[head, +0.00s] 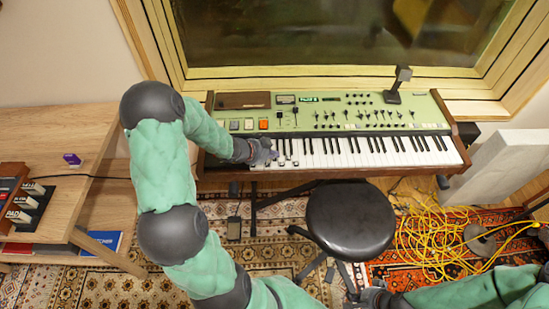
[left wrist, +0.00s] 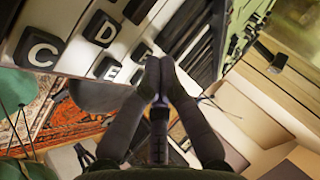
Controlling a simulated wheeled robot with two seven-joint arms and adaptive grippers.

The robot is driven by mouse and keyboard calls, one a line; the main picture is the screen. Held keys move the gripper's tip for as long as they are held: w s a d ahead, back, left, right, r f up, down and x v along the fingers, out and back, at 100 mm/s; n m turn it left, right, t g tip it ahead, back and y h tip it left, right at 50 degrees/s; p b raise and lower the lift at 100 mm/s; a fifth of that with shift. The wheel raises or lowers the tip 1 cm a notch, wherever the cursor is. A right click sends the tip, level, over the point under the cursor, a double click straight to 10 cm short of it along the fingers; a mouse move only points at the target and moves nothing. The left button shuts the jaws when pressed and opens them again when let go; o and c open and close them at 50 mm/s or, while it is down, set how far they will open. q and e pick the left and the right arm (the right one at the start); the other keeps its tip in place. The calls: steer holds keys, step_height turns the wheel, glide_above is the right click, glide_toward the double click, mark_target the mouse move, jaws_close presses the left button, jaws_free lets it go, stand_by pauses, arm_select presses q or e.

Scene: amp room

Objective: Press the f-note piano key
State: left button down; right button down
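The keyboard (head: 370,152) is a green synthesizer with white and black piano keys. In the left wrist view, dark letter tiles on the white keys read C (left wrist: 38,48), D (left wrist: 102,28) and E (left wrist: 109,68). I cannot read an F tile; a dark block beside the fingertips is partly hidden. My left gripper (head: 272,155) is over the keys near the keyboard's left end. Its two fingertips (left wrist: 159,72) are together and empty, just beyond the E tile. I cannot tell whether they touch a key. My right gripper (head: 372,297) is low at the bottom edge, its fingers unclear.
A black round stool (head: 350,218) stands in front of the keyboard. A wooden desk (head: 95,150) is at the left. Yellow cables (head: 435,240) lie on the rug at the right. A window (head: 340,35) is behind the keyboard.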

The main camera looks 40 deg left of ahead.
mark_target(273, 159)
arm_select(q)
steer(key=shift+f+b, duration=0.4)
steer(key=shift+f, duration=0.2)
stand_by(0.5)
steer(key=shift+r, duration=0.1)
steer(key=shift+r+p, duration=1.05)
steer(key=shift+p, duration=0.15)
step_height(273, 159, up, 5)
steer(key=p, duration=0.5)
stand_by(0.7)
